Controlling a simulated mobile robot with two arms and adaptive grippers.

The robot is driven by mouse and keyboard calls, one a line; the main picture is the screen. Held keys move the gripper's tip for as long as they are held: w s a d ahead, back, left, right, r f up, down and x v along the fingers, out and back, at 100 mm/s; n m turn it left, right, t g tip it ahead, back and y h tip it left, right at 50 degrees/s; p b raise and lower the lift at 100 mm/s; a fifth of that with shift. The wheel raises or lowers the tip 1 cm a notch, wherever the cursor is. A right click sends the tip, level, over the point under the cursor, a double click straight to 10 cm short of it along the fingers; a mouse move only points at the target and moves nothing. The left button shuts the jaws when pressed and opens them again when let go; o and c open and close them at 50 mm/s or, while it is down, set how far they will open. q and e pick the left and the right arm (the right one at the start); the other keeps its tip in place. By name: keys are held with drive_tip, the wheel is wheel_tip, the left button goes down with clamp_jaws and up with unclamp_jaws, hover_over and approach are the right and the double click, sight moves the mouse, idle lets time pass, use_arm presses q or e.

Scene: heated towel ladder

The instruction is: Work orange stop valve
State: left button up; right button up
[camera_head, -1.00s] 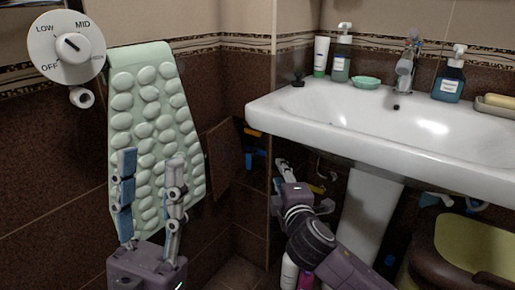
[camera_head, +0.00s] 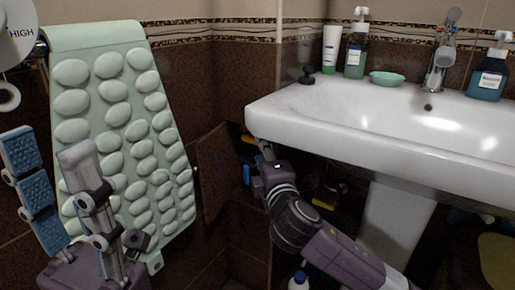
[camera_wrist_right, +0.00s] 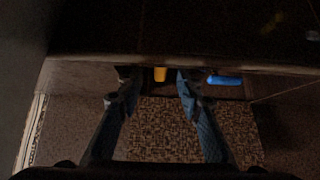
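The orange stop valve's handle (camera_wrist_right: 160,74) shows in the right wrist view as a small orange block in a dark wall opening. It lies between my right gripper's fingertips in that picture; contact is not visible. In the head view an orange part (camera_head: 247,139) shows at the opening, mostly hidden behind the sink edge and my gripper. My right gripper (camera_wrist_right: 157,82) has its two blue-padded fingers apart, nothing held. In the head view the right gripper (camera_head: 262,152) is under the sink's left corner. My left gripper (camera_head: 48,145) is open and empty before the green mat.
A blue handle (camera_wrist_right: 225,80) sits right of the orange one. A brown hatch door (camera_head: 214,170) stands open left of the opening. The white sink (camera_head: 370,125) overhangs my right arm. A green pebbled mat (camera_head: 90,38) hangs at left. A bottle (camera_head: 298,281) stands below my right arm.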

sight(252, 140)
drive_tip(key=shift+w+a+b, duration=0.2)
drive_tip(key=shift+w+b, duration=0.15)
drive_tip(key=shift+w, duration=0.7)
drive_tip(key=shift+w+a+b, duration=0.15)
drive_tip(key=shift+w+b, duration=0.15)
drive_tip(key=shift+w, duration=0.75)
drive_tip(key=shift+c, duration=0.2)
drive_tip(key=shift+f, duration=0.1)
clamp_jaws()
